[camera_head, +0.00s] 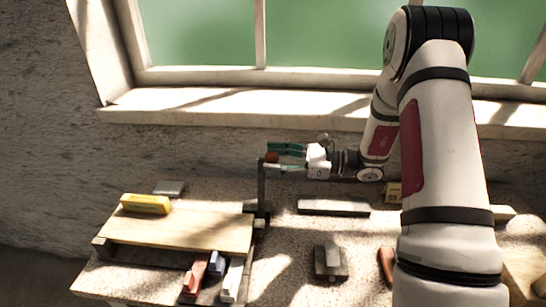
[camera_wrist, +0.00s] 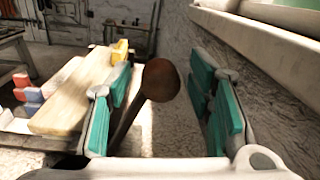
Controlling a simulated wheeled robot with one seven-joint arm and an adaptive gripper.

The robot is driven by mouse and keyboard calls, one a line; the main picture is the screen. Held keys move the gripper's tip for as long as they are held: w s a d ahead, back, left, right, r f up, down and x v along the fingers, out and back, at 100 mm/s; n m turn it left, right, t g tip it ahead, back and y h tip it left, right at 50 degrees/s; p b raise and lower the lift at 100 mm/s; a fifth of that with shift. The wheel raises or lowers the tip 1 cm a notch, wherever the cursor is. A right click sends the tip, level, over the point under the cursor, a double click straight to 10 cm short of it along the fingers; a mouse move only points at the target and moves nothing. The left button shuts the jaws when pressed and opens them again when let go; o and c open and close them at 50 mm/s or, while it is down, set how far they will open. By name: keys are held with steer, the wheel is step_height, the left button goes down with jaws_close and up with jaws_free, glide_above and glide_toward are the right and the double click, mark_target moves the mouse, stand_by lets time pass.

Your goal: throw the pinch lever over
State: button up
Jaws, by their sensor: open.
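The pinch lever is a dark upright bar (camera_head: 261,192) at the right end of a wooden board, with a round brown knob (camera_wrist: 161,80) at its top. In the head view the knob (camera_head: 271,158) shows at the fingertips of my gripper (camera_head: 283,157). My gripper is open, with green-padded fingers. In the wrist view the knob appears between the two fingers of my gripper (camera_wrist: 163,95), with a visible gap on each side. The bar runs down and to the left below the knob in that view. The lever's pivot is small and partly shaded.
The wooden board (camera_head: 180,231) carries a yellow block (camera_head: 146,204). Red, blue and white pieces lie in front of it. A dark block (camera_head: 331,262) and a long flat bar (camera_head: 334,207) lie on the bench. The wall and window sill (camera_head: 240,107) are behind.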

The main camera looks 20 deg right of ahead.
steer(key=shift+w+a, duration=0.15)
steer(key=shift+a, duration=0.2)
steer(key=shift+c, duration=0.4)
jaws_close()
